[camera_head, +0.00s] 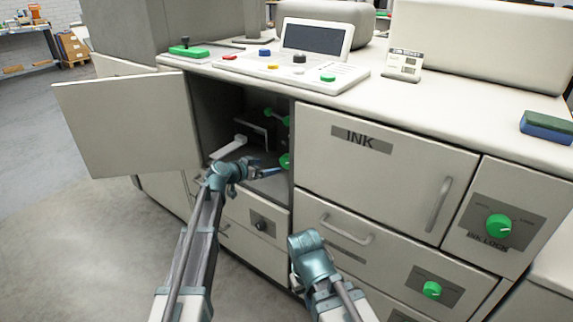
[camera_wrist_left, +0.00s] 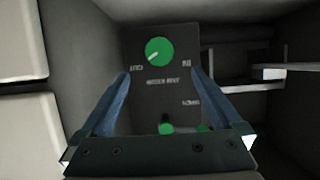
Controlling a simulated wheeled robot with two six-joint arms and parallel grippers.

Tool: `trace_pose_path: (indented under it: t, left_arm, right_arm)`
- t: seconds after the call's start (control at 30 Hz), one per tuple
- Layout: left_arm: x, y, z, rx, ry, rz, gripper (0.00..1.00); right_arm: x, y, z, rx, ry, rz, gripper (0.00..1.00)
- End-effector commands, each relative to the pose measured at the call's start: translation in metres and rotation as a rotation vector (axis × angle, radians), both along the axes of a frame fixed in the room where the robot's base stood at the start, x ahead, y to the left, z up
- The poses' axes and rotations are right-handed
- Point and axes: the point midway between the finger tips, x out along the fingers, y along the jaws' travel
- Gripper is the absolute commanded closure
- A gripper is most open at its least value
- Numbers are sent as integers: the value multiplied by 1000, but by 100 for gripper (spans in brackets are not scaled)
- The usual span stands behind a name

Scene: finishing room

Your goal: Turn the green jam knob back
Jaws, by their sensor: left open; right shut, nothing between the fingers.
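A green round knob (camera_wrist_left: 159,51) with a white pointer sits on a dark panel (camera_wrist_left: 150,90) inside the open cabinet, ahead of my left gripper. Its pointer aims to the lower left; the lettering beside it is blurred. In the head view, a green knob (camera_head: 285,161) shows partly at the compartment's right side; I cannot tell if it is the same one. My left gripper (camera_head: 276,171) reaches into the compartment. Its fingers (camera_wrist_left: 160,73) are open and empty, apart from the knob and below it. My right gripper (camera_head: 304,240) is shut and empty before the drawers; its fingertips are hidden.
The cabinet door (camera_head: 128,122) stands open at left. Two lower green parts (camera_wrist_left: 166,129) (camera_wrist_left: 203,128) show between my left fingers. A white lever (camera_head: 229,148) sits inside the compartment. Other green knobs are on the ink lock panel (camera_head: 499,226) and a drawer (camera_head: 432,289).

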Motion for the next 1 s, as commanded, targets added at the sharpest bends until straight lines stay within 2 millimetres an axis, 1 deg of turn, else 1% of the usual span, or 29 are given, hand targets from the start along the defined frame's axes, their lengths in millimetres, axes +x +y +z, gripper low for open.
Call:
trace_pose_path:
  t: [0.17, 0.4, 0.6, 0.8, 1.0]
  left_arm:
    - [18, -12, -11, 1, 0, -3, 1]
    - [56, -39, -31, 2, 1, -4, 1]
    - [82, -59, -44, 0, 2, -3, 1]
    - [97, -70, -51, 1, 2, -1, 1]
    - [102, -75, -53, 1, 2, -1, 1]
  right_arm:
    - [0, 0, -11, -1, 0, 0, 100]
    - [1, -1, -31, -5, -2, 1, 100]
    - [1, -1, -44, -7, -2, 2, 100]
    - [1, -2, -50, -8, -4, 4, 100]
    - [1, -2, -52, -9, -4, 4, 100]
